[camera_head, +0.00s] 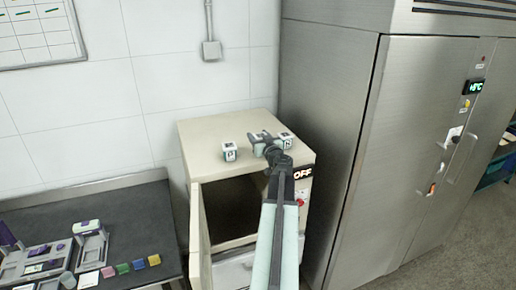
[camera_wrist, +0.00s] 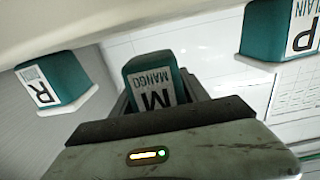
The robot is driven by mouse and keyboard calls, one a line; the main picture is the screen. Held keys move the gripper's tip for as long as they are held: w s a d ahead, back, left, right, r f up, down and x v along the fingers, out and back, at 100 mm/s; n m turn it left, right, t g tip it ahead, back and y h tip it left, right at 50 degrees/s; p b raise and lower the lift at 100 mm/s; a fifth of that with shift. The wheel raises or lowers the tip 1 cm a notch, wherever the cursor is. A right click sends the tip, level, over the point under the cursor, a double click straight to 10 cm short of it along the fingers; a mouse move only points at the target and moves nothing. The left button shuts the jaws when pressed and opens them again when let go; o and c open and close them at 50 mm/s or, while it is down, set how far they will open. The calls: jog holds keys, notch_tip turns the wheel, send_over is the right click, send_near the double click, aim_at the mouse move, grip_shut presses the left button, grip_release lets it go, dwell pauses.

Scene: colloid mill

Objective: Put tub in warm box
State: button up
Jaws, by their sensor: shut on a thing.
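The mango tub (camera_wrist: 152,82), teal with a white label and a big M, sits between the jaws of my gripper (camera_wrist: 155,100) in the wrist view. That view is upside down. My gripper (camera_head: 262,143) is over the top of the cream warm box (camera_head: 200,135) in the head view; the mango tub is hard to make out there. The warm box's door (camera_head: 198,240) stands open at the left, and its inside is dark. Its display (camera_head: 303,173) reads OFF. My arm hides part of its front.
A plain tub marked P (camera_head: 230,151) stands on the box top left of my gripper, and a tub marked R (camera_wrist: 50,82) stands on the other side. A tall steel fridge (camera_head: 345,150) is close on the right. A dark bench (camera_head: 140,215) with equipment is at left.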

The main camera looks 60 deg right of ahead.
jog(key=shift+f+b, duration=0.7)
jog(key=shift+f, duration=0.7)
jog(key=o, duration=1.5)
jog(key=shift+r, duration=0.1)
jog(key=shift+o, duration=0.2)
